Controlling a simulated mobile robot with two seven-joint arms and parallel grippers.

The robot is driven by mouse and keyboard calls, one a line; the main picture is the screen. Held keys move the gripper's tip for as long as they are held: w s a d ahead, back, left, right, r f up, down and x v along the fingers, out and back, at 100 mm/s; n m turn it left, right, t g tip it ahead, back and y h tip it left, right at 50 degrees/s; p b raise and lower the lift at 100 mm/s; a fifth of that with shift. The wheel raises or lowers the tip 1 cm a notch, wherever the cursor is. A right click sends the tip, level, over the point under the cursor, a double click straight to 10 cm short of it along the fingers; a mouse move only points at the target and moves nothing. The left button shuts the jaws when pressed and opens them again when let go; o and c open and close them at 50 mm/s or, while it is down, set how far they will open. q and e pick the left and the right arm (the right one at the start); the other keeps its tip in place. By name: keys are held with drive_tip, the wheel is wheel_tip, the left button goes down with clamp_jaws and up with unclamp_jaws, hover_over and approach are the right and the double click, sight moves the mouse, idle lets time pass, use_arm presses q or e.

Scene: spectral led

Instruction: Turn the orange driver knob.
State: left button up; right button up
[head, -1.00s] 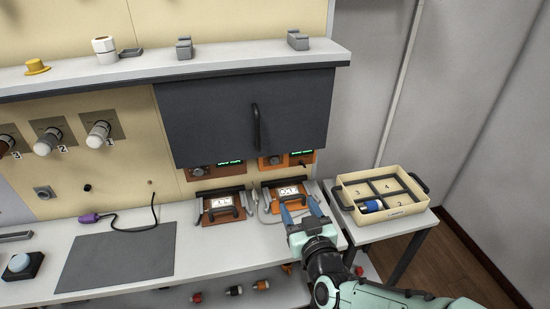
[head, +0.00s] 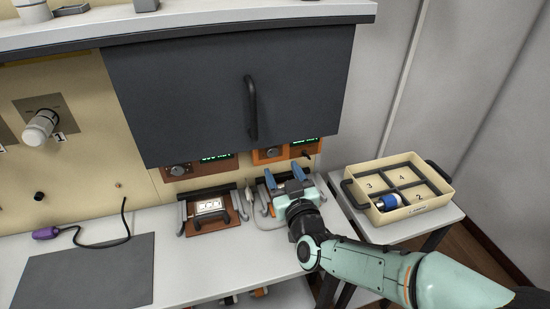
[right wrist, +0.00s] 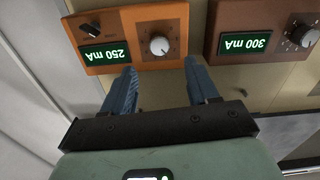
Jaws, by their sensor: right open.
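The orange driver (head: 287,152) is set in the wall under the dark cabinet door. In the right wrist view it appears upside down, with a green display (right wrist: 104,54) reading 250 mA. Its round grey knob (right wrist: 159,45) has a pale centre and also shows in the head view (head: 272,152). My right gripper (head: 284,175) is open and empty, with blue fingers pointing at the driver. In the right wrist view the knob lies ahead of the gap between the fingertips (right wrist: 160,68), apparently not touched. My left gripper is not in view.
A brown driver (right wrist: 262,38) reading 300 mA sits beside the orange one. The cabinet door (head: 225,85) with its handle overhangs both. A brown fixture (head: 211,213) stands left of my gripper. A numbered tray (head: 413,209) with a blue-and-white part is at right.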

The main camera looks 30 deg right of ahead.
sight(273, 153)
drive_tip(key=x, duration=0.6)
drive_tip(key=shift+w+d, duration=0.15)
drive_tip(key=shift+w, duration=0.1)
drive_tip(key=c, duration=1)
drive_tip(key=shift+c, duration=0.2)
